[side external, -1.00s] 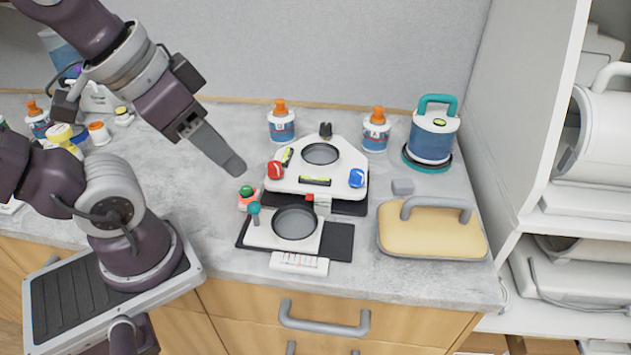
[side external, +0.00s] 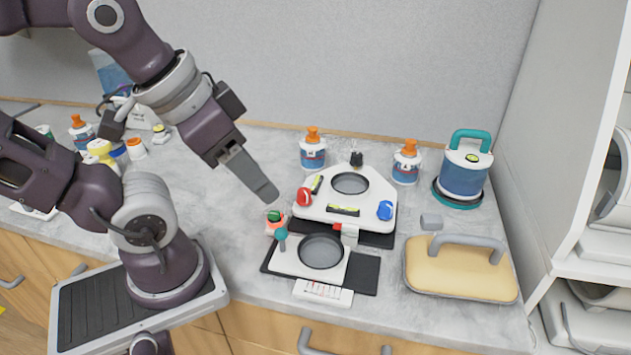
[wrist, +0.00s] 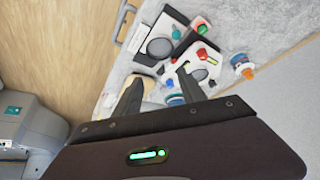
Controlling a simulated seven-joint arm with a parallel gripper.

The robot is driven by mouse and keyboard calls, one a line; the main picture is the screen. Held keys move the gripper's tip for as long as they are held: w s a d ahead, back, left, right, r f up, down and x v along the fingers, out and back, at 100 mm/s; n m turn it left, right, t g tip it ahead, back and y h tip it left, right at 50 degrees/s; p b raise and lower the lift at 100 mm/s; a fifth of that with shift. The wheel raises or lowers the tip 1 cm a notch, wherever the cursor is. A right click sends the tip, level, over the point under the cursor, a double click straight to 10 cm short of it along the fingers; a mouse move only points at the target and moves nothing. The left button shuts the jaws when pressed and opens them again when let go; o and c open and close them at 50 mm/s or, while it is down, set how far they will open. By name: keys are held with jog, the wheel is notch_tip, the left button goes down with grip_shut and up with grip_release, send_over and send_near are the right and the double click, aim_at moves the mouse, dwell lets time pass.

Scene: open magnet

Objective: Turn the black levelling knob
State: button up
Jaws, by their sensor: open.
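The black levelling knob (side external: 356,159) stands upright at the back of a white levelling platform (side external: 325,212) in the side view. A red knob (side external: 304,197) is at the platform's left and a blue knob (side external: 385,210) at its right. My gripper (side external: 266,191) is above the bench, to the left of the red knob and apart from the platform. In the wrist view its two fingers (wrist: 160,77) are spread with nothing held between them. The red knob (wrist: 202,54) also shows there beyond the fingers.
Two orange-capped bottles (side external: 313,150) (side external: 406,162) flank the black knob. A teal-handled blue canister (side external: 464,172) and a tan handled pad (side external: 460,271) are at the right. A round dark dish (side external: 321,251) and a green-topped item (side external: 274,216) are in front. Bare bench lies behind my gripper.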

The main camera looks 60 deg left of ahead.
jog(key=w+a+r+n+g, duration=0.15)
jog(key=w+r+n, duration=0.25)
jog(key=w, duration=0.5)
jog(key=n+g, duration=0.4)
jog(key=n, duration=1.1)
send_over(356, 154)
notch_tip(356, 154, down, 14)
jog(key=shift+r, duration=0.15)
notch_tip(356, 154, down, 6)
jog(key=shift+r, duration=0.15)
jog(key=shift+f, duration=0.55)
grip_shut()
